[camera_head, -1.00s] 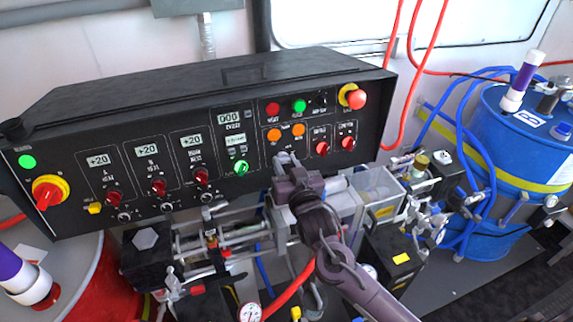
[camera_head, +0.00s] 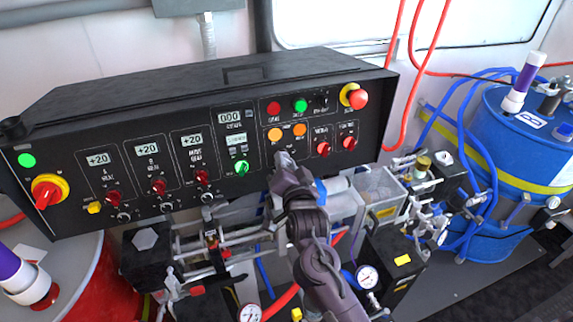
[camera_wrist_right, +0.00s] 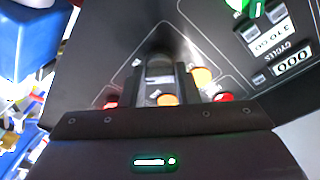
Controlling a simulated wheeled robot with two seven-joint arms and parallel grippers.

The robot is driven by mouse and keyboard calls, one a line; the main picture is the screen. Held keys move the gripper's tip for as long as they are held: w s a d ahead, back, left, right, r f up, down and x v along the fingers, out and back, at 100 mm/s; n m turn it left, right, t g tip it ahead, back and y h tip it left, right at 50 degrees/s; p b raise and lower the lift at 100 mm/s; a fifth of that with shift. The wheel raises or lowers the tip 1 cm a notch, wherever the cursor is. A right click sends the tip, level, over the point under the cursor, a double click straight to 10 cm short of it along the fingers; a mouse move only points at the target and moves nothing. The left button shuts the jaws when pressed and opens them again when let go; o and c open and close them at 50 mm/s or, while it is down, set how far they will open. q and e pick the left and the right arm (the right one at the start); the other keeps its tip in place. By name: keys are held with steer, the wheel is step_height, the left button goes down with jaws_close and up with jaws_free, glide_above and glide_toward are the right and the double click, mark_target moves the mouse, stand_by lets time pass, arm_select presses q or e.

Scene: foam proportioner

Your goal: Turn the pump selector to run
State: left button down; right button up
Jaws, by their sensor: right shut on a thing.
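The black control panel (camera_head: 110,140) carries rows of knobs, lights and displays. My right gripper (camera_head: 283,159) is at the panel face, below two orange buttons (camera_head: 286,132). It is shut on a small control there, which it hides almost wholly; its place in the button group fits the pump selector, but its label and pointing direction cannot be read. In the right wrist view the dark gripper (camera_wrist_right: 158,65) meets the panel beside an orange button (camera_wrist_right: 168,99). My left gripper is not in view.
A green knob (camera_head: 240,168) is just left of the gripper, and two red knobs (camera_head: 323,149) are to its right. A red emergency button (camera_head: 357,99) is at the upper right. Pipework and gauges (camera_head: 368,278) crowd below. A blue drum (camera_head: 520,135) stands at right.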

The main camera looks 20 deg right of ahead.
stand_by(0.5)
steer(key=o, duration=1)
steer(key=s+b, duration=0.1)
steer(key=s, duration=0.1)
steer(key=s+b, duration=0.1)
steer(key=s, duration=0.4)
steer(key=shift+s+a+r+b, duration=0.2)
steer(key=shift+s+a+b, duration=0.15)
steer(key=shift+s+b, duration=0.05)
